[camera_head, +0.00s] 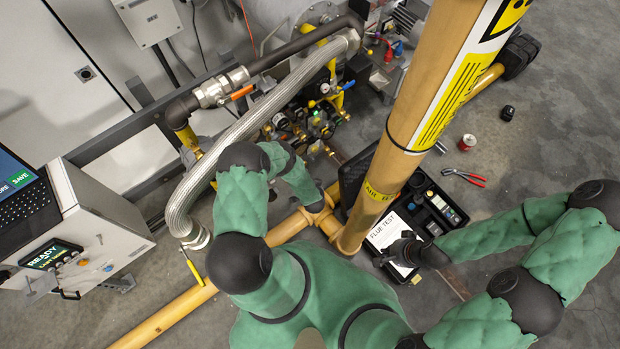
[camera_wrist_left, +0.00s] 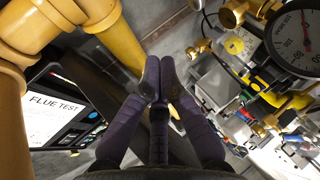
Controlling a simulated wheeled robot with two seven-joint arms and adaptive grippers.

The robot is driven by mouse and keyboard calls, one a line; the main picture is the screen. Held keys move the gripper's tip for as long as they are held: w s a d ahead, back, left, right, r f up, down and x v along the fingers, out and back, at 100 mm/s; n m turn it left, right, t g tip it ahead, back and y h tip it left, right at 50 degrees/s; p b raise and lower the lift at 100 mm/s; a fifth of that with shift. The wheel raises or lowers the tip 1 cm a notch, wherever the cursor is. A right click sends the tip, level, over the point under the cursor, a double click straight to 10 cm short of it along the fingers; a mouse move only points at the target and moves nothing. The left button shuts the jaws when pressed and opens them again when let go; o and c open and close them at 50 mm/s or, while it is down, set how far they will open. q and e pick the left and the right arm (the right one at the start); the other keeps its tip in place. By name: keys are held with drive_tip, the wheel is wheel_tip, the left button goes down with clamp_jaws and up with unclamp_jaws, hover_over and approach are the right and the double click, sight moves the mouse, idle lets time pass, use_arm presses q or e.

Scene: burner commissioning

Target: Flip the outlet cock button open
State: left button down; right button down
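The gas train (camera_head: 310,120) stands at the upper middle of the head view, with gauges, brass fittings and small coloured caps. In the left wrist view its brass fittings (camera_wrist_left: 232,15), a round yellow cap (camera_wrist_left: 234,45) and a large pressure gauge (camera_wrist_left: 300,40) show at the right. I cannot tell which small part is the outlet cock button. My left gripper (camera_wrist_left: 159,78) has its dark fingers together with nothing seen between them, apart from the fittings. Its fingers are not clear in the head view. My right gripper (camera_head: 402,250) is over the flue test case; its fingers are unclear.
A thick yellow pipe (camera_head: 420,110) rises beside the left arm, joining a low yellow pipe (camera_head: 165,315). A braided hose (camera_head: 250,120) arches left of the train. The open flue test case (camera_head: 445,190), red pliers (camera_head: 465,177) and a can (camera_head: 467,142) are at the right.

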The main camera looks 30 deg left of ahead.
use_arm(q)
drive_tip(key=w+a+f+b, duration=0.5)
drive_tip(key=w+a+f, duration=0.1)
drive_tip(key=f, duration=0.1)
drive_tip(key=shift+w+a+f, duration=0.25)
drive_tip(key=shift+w+f, duration=0.1)
drive_tip(key=shift+f, duration=0.05)
drive_tip(key=shift+a+b, duration=0.1)
drive_tip(key=shift+b, duration=0.25)
